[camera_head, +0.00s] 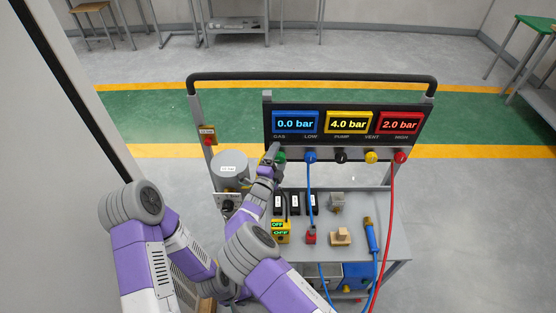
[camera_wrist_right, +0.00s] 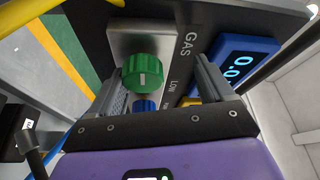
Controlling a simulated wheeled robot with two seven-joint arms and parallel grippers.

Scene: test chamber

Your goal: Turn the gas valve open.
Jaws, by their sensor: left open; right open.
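The gas valve is a round green knob (camera_wrist_right: 143,73) with a white mark, under the GAS label on the panel. In the head view a bit of the green knob (camera_head: 282,156) shows beside my right gripper (camera_head: 274,151). In the right wrist view the knob appears between the two open fingers (camera_wrist_right: 160,72), nearer the left one; I cannot tell whether either touches it. The blue GAS display (camera_head: 295,123) reads 0.0 bar. My left gripper (camera_head: 226,286) is low in the head view, mostly hidden behind my right arm, away from the panel.
Blue (camera_head: 310,156), black (camera_head: 341,156), yellow (camera_head: 371,156) and red (camera_head: 400,157) knobs line the panel to the right. A blue hose and a red hose (camera_head: 388,220) hang there. A grey cylinder (camera_head: 230,168) stands left of my right gripper. The bench holds several small items.

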